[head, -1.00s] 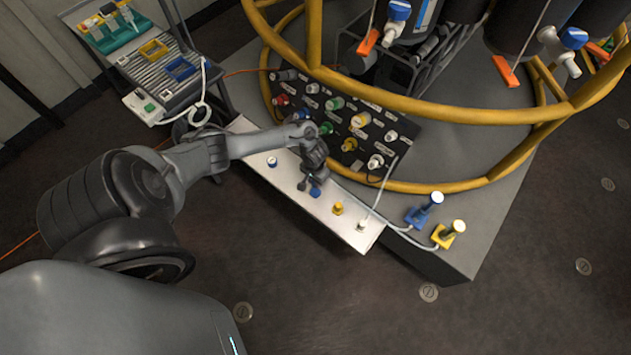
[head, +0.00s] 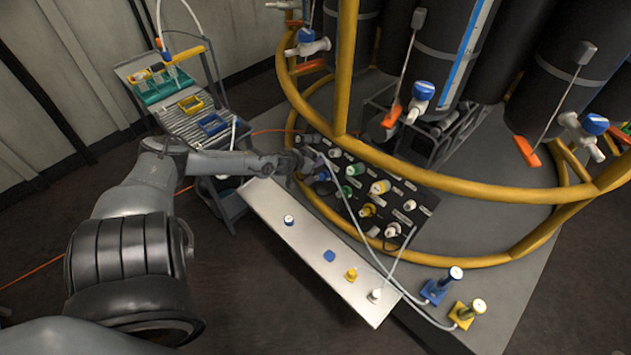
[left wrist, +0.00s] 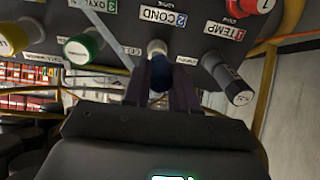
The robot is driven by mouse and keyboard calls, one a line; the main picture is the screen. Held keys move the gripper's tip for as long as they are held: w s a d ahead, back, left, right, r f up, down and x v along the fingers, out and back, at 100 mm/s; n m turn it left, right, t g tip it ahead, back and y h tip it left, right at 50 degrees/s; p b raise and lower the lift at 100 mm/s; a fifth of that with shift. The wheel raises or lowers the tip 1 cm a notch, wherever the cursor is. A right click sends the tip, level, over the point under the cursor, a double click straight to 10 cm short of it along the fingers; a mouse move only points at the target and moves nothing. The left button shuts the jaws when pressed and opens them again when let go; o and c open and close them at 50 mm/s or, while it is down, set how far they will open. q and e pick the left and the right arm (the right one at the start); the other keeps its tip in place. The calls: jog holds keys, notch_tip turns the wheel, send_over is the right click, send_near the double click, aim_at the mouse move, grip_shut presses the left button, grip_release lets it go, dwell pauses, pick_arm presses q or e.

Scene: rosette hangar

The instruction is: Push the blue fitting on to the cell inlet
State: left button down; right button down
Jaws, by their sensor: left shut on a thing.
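My left gripper (head: 308,170) is at the sloped black port panel (head: 405,180), shut on the blue fitting (head: 323,175). In the left wrist view the blue fitting (left wrist: 160,72) sits between the two dark fingers (left wrist: 160,88). It is in line with a pale stub (left wrist: 157,46) under the label "2 COND", which I take for the cell inlet. Fitting and stub meet or overlap in the picture; I cannot tell how far the fitting is on. A pale hose (head: 350,212) runs from near the gripper to the blue stand. My right gripper is out of view.
Green (left wrist: 83,47), red (left wrist: 243,6) and dark (left wrist: 235,90) fittings flank the stub. A yellow rail (head: 430,178) curves closely around the panel. The white shelf (head: 268,205) holds small caps and a bare blue spot (head: 329,256). Blue (head: 433,291) and yellow (head: 466,315) stands are at right.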

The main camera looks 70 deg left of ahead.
pick_arm(q)
jog(key=shift+w+a+r, duration=0.15)
jog(key=shift+r, duration=0.25)
jog(key=shift+w+a+r, duration=0.1)
jog(key=shift+w+r, duration=0.05)
jog(key=shift+r, duration=0.2)
jog(key=shift+w+a, duration=0.1)
jog(key=shift+w, duration=0.05)
jog(key=shift+x, duration=2.65)
jog(key=shift+p, duration=0.65)
jog(key=shift+w+f, duration=0.15)
jog(key=shift+w, duration=0.15)
dwell(0.4)
jog(key=c, duration=0.8)
grip_release()
